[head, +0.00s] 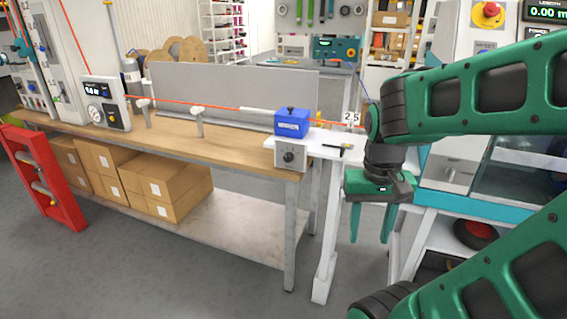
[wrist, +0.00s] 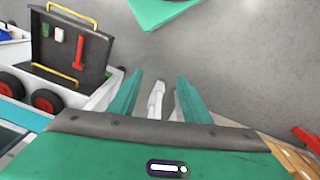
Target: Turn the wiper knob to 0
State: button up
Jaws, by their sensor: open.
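A black knob (head: 289,156) sits on the front of a small grey box (head: 301,161) at the right end of the wooden bench. A blue unit (head: 291,121) stands just above that box, with the orange cable running through it. I take this knob for the wiper knob; its pointer and scale marks are too small to read. My gripper (head: 371,238) hangs to the right of the bench end, fingers down, open and empty, apart from the knob. In the wrist view my open fingers (wrist: 160,84) point at the floor, and the knob is not in view there.
A white stand (head: 326,240) is between the bench end and my gripper. A dark tool case (wrist: 70,50) is at upper left in the wrist view. A red frame (head: 43,178) leans at left. Floor before the bench is clear.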

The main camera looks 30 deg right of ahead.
jog(key=w+d+f+m+g+h, duration=0.1)
jog(key=w+d+f+m+h, duration=0.35)
jog(key=w+d, duration=0.4)
jog(key=n+t+h, duration=0.3)
jog(key=t+h, duration=0.7)
jog(key=t, duration=0.2)
send_near(287, 159)
jog(key=shift+m, duration=0.25)
jog(key=x, duration=0.8)
jog(key=shift+w+d+r, duration=0.1)
jog(key=shift+w+d, duration=0.1)
jog(key=shift+w, duration=0.1)
